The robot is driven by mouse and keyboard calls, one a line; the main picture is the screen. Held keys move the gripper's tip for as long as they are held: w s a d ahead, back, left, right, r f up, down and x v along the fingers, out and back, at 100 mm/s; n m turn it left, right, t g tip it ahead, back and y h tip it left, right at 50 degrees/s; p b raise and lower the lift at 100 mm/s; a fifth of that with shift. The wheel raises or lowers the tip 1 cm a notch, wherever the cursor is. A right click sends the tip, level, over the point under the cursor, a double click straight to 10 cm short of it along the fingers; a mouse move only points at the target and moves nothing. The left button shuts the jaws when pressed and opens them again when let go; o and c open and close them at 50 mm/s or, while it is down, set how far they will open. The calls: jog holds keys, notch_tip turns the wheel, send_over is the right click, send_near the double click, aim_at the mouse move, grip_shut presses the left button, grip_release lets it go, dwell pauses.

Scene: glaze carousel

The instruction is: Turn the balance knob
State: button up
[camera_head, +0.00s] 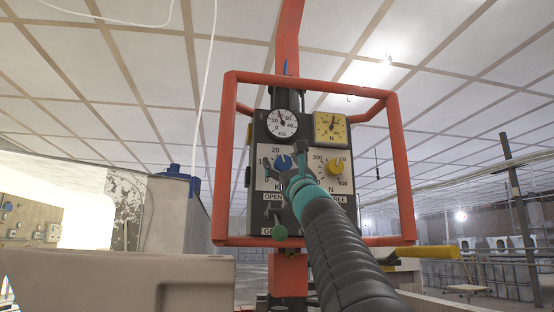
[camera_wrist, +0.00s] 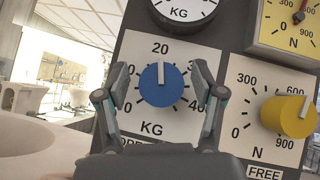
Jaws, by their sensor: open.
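The control panel (camera_head: 308,125) hangs inside an orange frame and carries a blue knob (camera_wrist: 162,90) on a white KG scale. The blue knob's white pointer stands up near 20. A yellow knob (camera_wrist: 286,116) on a white N scale sits to its right. No label reading "balance" can be made out on either knob. My gripper (camera_wrist: 160,74) is open, its two fingers on either side of the blue knob with gaps visible on both sides. In the head view, my gripper (camera_head: 291,170) partly hides the blue knob (camera_head: 284,162).
A KG dial (camera_head: 282,124) and a yellow N dial (camera_head: 331,127) sit above the knobs. The orange frame (camera_head: 404,160) surrounds the panel. A pale rounded body (camera_head: 110,275) lies at lower left.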

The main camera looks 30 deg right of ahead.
jog(key=c, duration=1.2)
jog(key=shift+o, duration=0.2)
jog(key=shift+r+n+p, duration=0.1)
jog(key=shift+n+p, duration=0.25)
jog(key=shift+n, duration=0.15)
